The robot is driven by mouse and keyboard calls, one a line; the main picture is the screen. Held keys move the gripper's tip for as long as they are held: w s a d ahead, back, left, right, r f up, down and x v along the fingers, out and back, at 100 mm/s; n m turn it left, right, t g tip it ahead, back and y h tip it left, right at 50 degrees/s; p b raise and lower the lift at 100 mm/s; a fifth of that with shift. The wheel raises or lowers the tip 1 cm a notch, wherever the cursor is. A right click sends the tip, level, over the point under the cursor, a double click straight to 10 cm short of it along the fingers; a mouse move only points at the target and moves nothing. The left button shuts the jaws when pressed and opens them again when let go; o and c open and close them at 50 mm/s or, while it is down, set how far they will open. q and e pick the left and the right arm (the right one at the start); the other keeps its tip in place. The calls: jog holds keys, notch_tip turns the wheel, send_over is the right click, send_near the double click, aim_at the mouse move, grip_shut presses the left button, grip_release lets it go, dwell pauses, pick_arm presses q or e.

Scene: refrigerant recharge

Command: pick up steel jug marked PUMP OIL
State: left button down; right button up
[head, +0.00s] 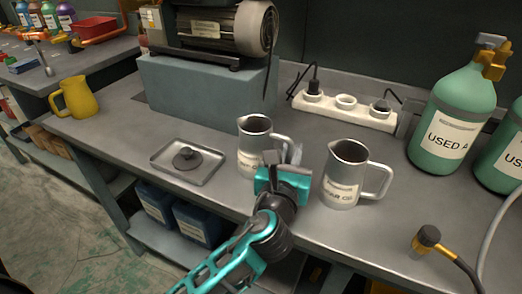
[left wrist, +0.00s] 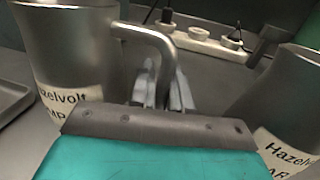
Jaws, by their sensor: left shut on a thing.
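A steel jug (head: 250,137) stands on the grey workbench, left of a second steel jug. In the left wrist view its label (left wrist: 70,98) reads "Hazelvolt" above letters ending in "MP"; the rest is hidden. My left gripper (head: 292,158) is at this jug's right side, shut on its handle (left wrist: 158,45). The fingers (left wrist: 163,92) show on the handle in the left wrist view. The jug is upright and seems to rest on the bench. The second steel jug (head: 347,165), labelled with letters ending "AR OIL", stands just right of my gripper. My right gripper is out of view.
A square metal tray (head: 165,163) with a dark knobbed piece lies to the left. A pump on a grey block (head: 205,90) and a white power strip (head: 350,111) stand behind. Green cylinders (head: 450,120) and a hose nozzle (head: 428,238) are at right. A yellow jug (head: 78,98) is far left.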

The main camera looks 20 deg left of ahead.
pick_arm(q)
jog(key=shift+r, duration=0.2)
dwell(0.6)
jog(key=shift+r+p, duration=0.55)
jog(key=shift+r, duration=0.25)
notch_tip(320, 180, up, 18)
jog(key=p, duration=0.8)
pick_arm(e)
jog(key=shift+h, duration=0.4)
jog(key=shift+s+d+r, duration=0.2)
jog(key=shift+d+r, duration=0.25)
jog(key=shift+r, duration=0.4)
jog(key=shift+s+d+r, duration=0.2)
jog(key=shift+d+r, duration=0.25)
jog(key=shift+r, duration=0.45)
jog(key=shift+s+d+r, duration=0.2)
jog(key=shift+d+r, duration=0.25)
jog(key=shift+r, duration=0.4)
